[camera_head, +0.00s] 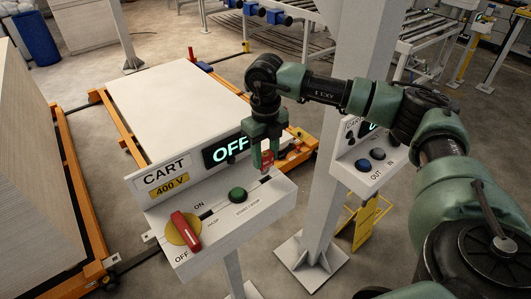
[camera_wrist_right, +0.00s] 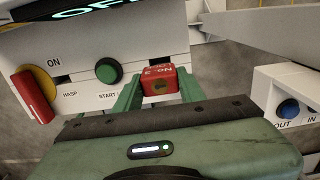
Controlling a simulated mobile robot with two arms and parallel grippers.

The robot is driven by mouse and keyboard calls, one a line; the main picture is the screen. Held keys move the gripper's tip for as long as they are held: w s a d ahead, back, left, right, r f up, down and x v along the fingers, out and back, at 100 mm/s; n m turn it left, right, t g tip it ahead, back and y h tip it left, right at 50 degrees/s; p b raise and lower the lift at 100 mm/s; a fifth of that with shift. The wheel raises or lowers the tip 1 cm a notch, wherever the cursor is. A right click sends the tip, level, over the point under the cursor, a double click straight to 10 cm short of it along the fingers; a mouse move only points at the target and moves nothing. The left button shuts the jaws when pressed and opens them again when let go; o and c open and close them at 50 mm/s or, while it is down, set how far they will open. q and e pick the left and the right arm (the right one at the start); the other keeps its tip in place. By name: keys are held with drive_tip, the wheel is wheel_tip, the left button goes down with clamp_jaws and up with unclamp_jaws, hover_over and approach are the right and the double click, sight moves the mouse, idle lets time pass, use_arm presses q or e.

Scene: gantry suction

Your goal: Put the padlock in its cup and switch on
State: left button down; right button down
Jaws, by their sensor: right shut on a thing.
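My right gripper (camera_head: 264,163) is shut on the red padlock (camera_head: 267,157) over the right end of the cart control box (camera_head: 240,212). In the right wrist view the padlock (camera_wrist_right: 159,79) sits between the green fingers, its keyhole face showing. I cannot tell whether it touches the box, and I cannot make out its cup. The red switch handle (camera_head: 187,231) lies on a yellow disc at the box's left, between the ON and OFF marks; it also shows in the right wrist view (camera_wrist_right: 34,97). The display (camera_head: 228,149) reads OFF. My left gripper is not in view.
A green start/stop button (camera_head: 238,195) sits between the switch and my right gripper. A white post (camera_head: 323,150) stands close to the right, with a second control box (camera_head: 366,160) carrying a blue button. A white-topped cart (camera_head: 180,110) with orange rails is behind.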

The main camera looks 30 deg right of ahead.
sight(265, 168)
drive_tip(key=shift+f, duration=0.55)
drive_tip(key=shift+f, duration=0.1)
drive_tip(key=shift+f+b, duration=1.8)
drive_tip(key=shift+f, duration=0.2)
drive_tip(key=c, duration=0.8)
unclamp_jaws()
drive_tip(key=shift+o, duration=0.2)
